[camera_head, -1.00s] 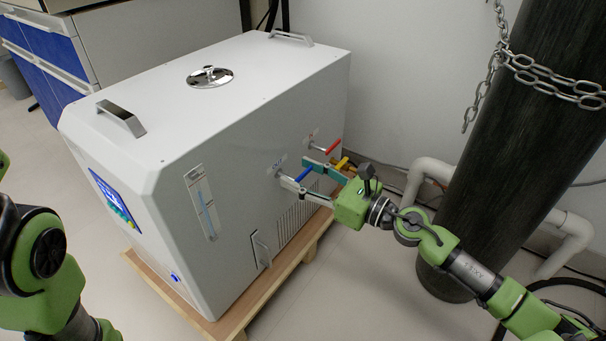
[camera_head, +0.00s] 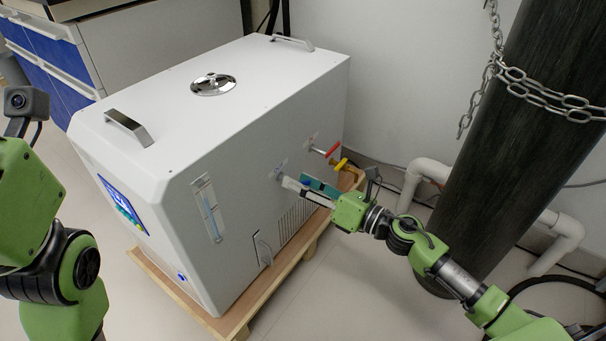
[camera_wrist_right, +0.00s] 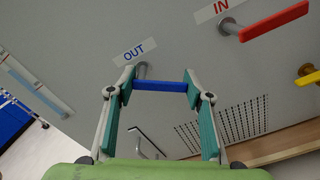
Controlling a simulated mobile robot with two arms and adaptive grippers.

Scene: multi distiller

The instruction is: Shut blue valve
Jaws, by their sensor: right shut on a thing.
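The blue valve handle (camera_wrist_right: 163,86) is a short bar on a grey stem beside the OUT label on the white distiller (camera_head: 160,140). In the right wrist view it spans the gap between the teal-padded fingers of my right gripper (camera_wrist_right: 165,90), one fingertip at each end. The right gripper (camera_head: 304,190) is shut on it. In the head view the fingers reach the distiller's side panel and mostly hide the blue handle. My left arm shows at the left edge, but its fingers are not in view.
A red handle (camera_wrist_right: 273,22) by the IN label and a yellow handle (camera_wrist_right: 307,78) sit close by. A wooden pallet (camera_head: 222,325) lies under the distiller. A dark chained cylinder (camera_head: 500,150) and white pipes (camera_head: 418,180) stand to the right.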

